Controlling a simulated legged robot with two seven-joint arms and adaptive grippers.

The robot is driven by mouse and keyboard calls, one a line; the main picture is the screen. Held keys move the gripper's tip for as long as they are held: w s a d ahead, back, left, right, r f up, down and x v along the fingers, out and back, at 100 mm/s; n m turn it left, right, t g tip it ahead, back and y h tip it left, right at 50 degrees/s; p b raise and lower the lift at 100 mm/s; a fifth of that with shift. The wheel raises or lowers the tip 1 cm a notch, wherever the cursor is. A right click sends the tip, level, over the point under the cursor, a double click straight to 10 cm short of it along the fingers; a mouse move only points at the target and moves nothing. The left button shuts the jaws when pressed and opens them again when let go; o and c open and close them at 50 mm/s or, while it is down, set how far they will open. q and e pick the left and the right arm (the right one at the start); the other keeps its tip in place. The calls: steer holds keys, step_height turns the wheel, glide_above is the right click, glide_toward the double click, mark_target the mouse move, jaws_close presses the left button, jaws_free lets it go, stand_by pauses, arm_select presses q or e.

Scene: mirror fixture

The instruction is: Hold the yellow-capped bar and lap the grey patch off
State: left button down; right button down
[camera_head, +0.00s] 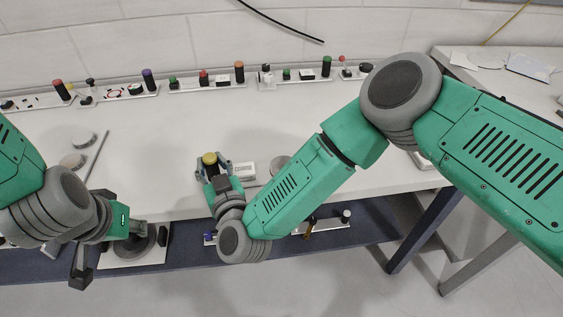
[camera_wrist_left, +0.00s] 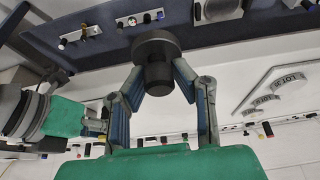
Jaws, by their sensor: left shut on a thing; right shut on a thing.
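The bar's yellow cap (camera_head: 209,159) shows in the head view near the table's front middle. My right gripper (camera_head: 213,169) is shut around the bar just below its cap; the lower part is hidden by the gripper. My left gripper (camera_head: 143,231) is at the front left. In the left wrist view its two fingers (camera_wrist_left: 157,84) are shut on the stem of a dark round disc tool (camera_wrist_left: 155,49). The tool's grey disc (camera_head: 134,248) shows in the head view over a pale square plate (camera_head: 128,262). I cannot make out the grey patch.
Several white strips with coloured knobs (camera_head: 206,80) line the back of the white table (camera_head: 330,115). A white labelled block (camera_head: 242,171) and a grey disc (camera_head: 280,163) lie right of the bar. Two discs and a thin rod (camera_head: 97,155) lie at left. A blue shelf (camera_head: 370,225) runs below.

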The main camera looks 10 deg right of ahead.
arm_select(q)
steer(key=shift+d+r, duration=0.1)
steer(key=shift+d, duration=0.35)
steer(key=shift+a, duration=0.1)
